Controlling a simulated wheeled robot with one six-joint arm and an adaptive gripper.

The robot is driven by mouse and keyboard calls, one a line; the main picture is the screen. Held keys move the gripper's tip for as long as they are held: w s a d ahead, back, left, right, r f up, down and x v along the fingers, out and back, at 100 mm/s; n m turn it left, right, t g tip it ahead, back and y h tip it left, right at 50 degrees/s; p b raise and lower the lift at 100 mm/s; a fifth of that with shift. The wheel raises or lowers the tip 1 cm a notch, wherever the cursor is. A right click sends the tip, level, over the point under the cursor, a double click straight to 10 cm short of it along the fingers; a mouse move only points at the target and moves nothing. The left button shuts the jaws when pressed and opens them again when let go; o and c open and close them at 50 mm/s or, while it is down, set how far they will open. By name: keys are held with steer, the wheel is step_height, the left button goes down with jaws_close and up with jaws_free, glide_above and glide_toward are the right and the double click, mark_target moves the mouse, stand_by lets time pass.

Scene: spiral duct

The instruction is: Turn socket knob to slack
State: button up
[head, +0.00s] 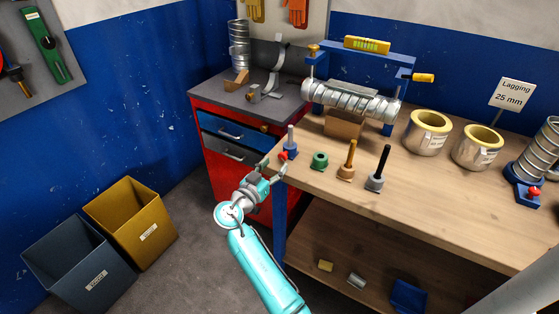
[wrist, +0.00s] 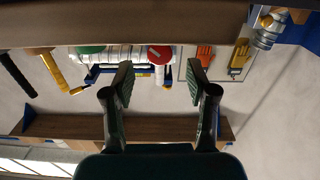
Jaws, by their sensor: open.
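A red knob (head: 283,156) sits on the front of a small blue socket (head: 291,149) at the near left corner of the wooden bench. A grey post stands up from the socket. In the wrist view, which looks upside down, the knob (wrist: 160,54) shows as a red disc with a white bar across it, lying roughly level. My gripper (head: 275,166) is just in front of the bench edge, close to the knob. In the wrist view my gripper (wrist: 161,82) has its two fingers wide apart and empty, with the knob between and beyond them. I cannot see any contact.
A green ring piece (head: 320,160), an orange-handled tool (head: 348,160) and a black-handled tool (head: 378,168) stand to the right along the bench (head: 440,185). A duct (head: 350,100) lies in a blue frame behind. Another red knob (head: 534,192) is at the far right.

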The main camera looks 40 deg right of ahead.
mark_target(281, 158)
steer(key=s+a+n, duration=0.2)
steer(key=a+n, duration=0.4)
steer(key=a, duration=0.1)
steer(key=shift+s+a, duration=0.15)
steer(key=shift+s, duration=0.05)
steer(key=shift+r, duration=0.1)
stand_by(0.3)
steer(key=w+d+m, duration=0.1)
steer(key=d+m, duration=0.1)
steer(key=d, duration=0.1)
steer(key=w+d+m, duration=0.1)
steer(key=d, duration=0.3)
steer(key=w+d+m, duration=0.1)
steer(key=d+m, duration=0.1)
steer(key=d, duration=0.1)
steer(key=shift+w+d+m, duration=0.3)
steer(key=shift+w+d, duration=0.05)
stand_by(0.3)
